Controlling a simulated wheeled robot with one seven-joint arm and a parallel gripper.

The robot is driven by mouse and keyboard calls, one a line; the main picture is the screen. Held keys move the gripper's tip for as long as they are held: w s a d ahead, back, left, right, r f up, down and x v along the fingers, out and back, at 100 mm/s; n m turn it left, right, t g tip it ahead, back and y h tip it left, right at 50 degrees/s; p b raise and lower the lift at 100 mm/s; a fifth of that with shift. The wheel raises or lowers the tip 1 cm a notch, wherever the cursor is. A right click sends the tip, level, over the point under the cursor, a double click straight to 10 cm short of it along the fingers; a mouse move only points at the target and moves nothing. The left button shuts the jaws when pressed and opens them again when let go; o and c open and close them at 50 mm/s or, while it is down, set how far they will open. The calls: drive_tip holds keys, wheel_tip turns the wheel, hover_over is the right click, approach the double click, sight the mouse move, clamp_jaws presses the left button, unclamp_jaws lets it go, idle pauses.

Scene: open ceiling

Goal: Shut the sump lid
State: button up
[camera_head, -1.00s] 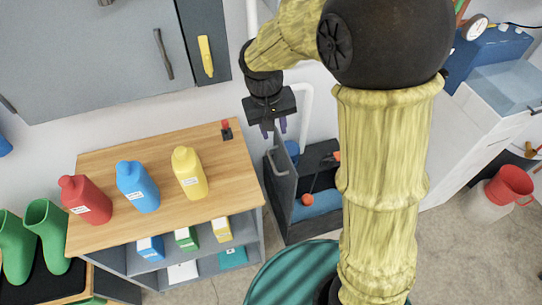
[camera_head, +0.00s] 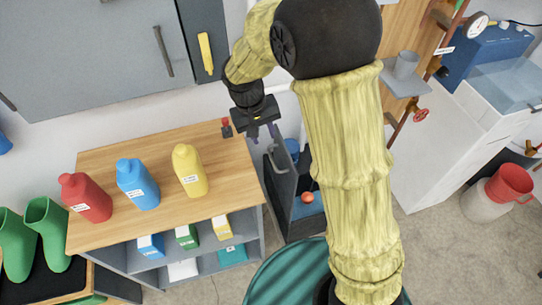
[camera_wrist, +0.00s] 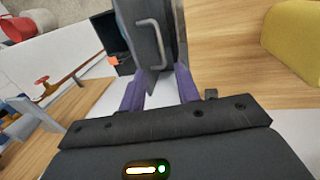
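The sump is a dark open box (camera_head: 300,228) on the floor right of the wooden-topped shelf, with blue inside and a red-orange float (camera_head: 308,197). Its grey lid (camera_head: 282,186) stands up, open, on the shelf side, with a bar handle on its face. In the wrist view the lid (camera_wrist: 132,20) and its handle (camera_wrist: 150,40) are just beyond my fingertips. My gripper (camera_head: 263,133) is above the lid's top end, its purple fingers apart (camera_wrist: 160,84) with nothing clearly held. Whether a finger touches the lid cannot be told. My arm hides the sump's right part.
The shelf top (camera_head: 225,160) is close to my gripper's left, with a small red-topped switch (camera_head: 226,127) and yellow (camera_head: 189,170), blue (camera_head: 137,184) and red (camera_head: 86,197) bottles. A teal round drum (camera_head: 275,285) stands in front of the sump. A red valve (camera_head: 421,115) is right.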

sight(272, 161)
drive_tip(key=f, duration=0.4)
drive_tip(key=d+f, duration=0.1)
drive_tip(key=f, duration=0.3)
drive_tip(key=d+f, duration=0.1)
drive_tip(key=f, duration=0.3)
drive_tip(key=shift+w+d, duration=0.15)
drive_tip(key=shift+w, duration=0.15)
drive_tip(key=shift+r, duration=0.1)
clamp_jaws()
